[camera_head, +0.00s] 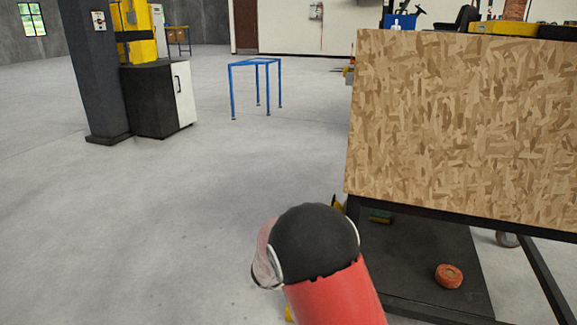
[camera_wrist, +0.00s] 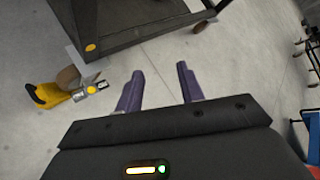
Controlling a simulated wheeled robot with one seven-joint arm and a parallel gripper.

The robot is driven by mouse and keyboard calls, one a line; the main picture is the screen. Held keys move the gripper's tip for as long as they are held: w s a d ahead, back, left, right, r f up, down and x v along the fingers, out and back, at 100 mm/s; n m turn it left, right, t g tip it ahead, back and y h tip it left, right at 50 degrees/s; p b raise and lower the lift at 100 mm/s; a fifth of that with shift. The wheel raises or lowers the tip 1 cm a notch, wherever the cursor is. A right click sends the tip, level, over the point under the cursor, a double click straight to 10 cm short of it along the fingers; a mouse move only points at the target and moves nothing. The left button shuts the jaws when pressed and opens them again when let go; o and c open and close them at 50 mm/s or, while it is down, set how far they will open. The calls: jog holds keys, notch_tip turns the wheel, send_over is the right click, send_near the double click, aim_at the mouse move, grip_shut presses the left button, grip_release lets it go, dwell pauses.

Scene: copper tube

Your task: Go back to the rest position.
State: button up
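My gripper (camera_wrist: 160,70) shows in the wrist view with its two purple fingers apart. Nothing is between them, and grey floor shows past the tips. In the head view my red and black arm rises from the bottom middle, beside the wooden-panelled cart, and my gripper is hidden. No copper tube can be made out in either view.
A cart with a wood-chip board panel (camera_head: 460,125) stands at the right, with an orange roll (camera_head: 448,276) on its black lower shelf. A blue frame (camera_head: 255,65) and a dark cabinet (camera_head: 152,105) stand farther back. Floor at left is clear.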

jog(key=s+d+r+m+g+y+p, duration=0.1)
jog(key=s+d+r+m+y, duration=0.2)
jog(key=s+r+m, duration=0.35)
jog(key=s+d+r+m+g+y+p, duration=0.1)
jog(key=s+d+r+m+y, duration=0.15)
jog(key=s+r+m, duration=0.45)
jog(key=s+a+r+m+t+y+p, duration=0.1)
jog(key=s+r+m+t+y, duration=0.1)
jog(key=s+r+m, duration=0.2)
jog(key=s+a+r+m+t+y, duration=0.1)
jog(key=s+r+m+t+y, duration=0.1)
jog(key=s+r+m, duration=0.3)
jog(key=s+m+y, duration=0.1)
jog(key=s+m, duration=0.2)
jog(key=m, duration=0.4)
jog(key=shift+a+t+y+p, duration=0.2)
jog(key=shift+t+y+p, duration=0.1)
jog(key=shift+y+p, duration=0.05)
